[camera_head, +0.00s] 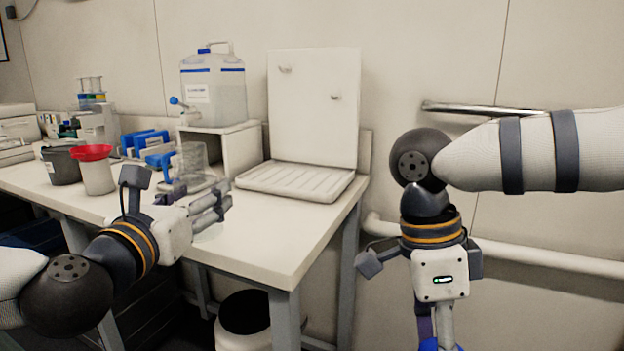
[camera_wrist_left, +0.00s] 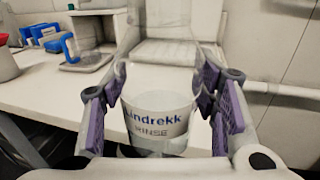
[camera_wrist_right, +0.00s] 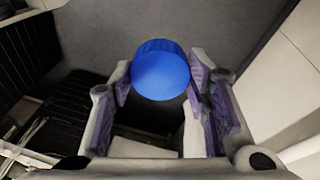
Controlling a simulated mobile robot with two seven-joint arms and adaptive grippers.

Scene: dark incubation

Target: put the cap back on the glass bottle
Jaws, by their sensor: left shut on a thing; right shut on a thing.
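In the head view the bottle (camera_head: 208,233) shows only faintly behind the fingers. The blue round cap (camera_wrist_right: 160,70) is between the fingers of my right gripper (camera_wrist_right: 162,88), which is shut on it. In the head view the cap (camera_head: 430,345) shows at the bottom edge, well right of the bottle and apart from it. The bottle's mouth is hard to make out.
A dark-topped bin (camera_head: 243,312) stands below. A wall rail (camera_head: 490,253) runs at right. Open space separates my grippers.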

